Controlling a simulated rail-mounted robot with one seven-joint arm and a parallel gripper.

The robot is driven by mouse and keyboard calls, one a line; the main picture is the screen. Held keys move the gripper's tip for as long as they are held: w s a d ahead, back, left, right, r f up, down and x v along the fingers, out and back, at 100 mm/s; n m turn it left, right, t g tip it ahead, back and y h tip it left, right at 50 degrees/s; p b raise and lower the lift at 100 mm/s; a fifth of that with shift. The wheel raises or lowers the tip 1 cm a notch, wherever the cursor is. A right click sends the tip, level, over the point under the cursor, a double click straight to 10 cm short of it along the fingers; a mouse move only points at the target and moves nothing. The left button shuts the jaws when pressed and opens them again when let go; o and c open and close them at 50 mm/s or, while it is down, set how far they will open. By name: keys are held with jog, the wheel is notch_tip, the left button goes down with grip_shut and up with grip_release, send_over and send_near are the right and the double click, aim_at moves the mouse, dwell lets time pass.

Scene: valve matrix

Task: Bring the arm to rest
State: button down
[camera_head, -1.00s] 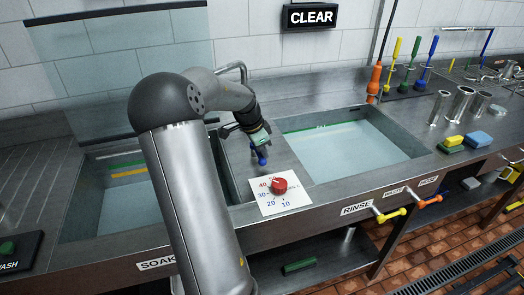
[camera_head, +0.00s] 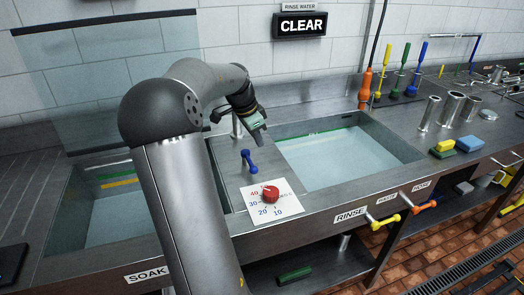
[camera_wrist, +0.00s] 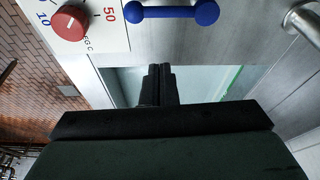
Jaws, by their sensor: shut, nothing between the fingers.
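My gripper (camera_head: 261,133) hangs above the steel deck, near the left edge of the rinse basin (camera_head: 378,182). In the wrist view its two black fingers (camera_wrist: 160,72) are together with nothing between them. A blue dumbbell-shaped handle (camera_head: 249,160) lies on the deck beside it, apart from the fingers. It also shows at the top of the wrist view (camera_wrist: 172,12). A red knob (camera_head: 270,194) sits on a white dial plate (camera_head: 288,206) with temperature numbers. My arm is bent at the elbow and reaches over the deck from the left.
A soak basin (camera_head: 67,214) lies to the left, partly hidden by my arm. Yellow (camera_head: 385,223) and orange (camera_head: 427,203) handles stick out of the front. Metal cylinders (camera_head: 452,107) and sponges (camera_head: 470,143) stand on the right. A black CLEAR sign (camera_head: 300,25) hangs on the wall.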

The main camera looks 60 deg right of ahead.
jog(key=shift+w+a+r, duration=0.1)
jog(key=shift+a+r, duration=0.05)
jog(key=shift+r, duration=0.5)
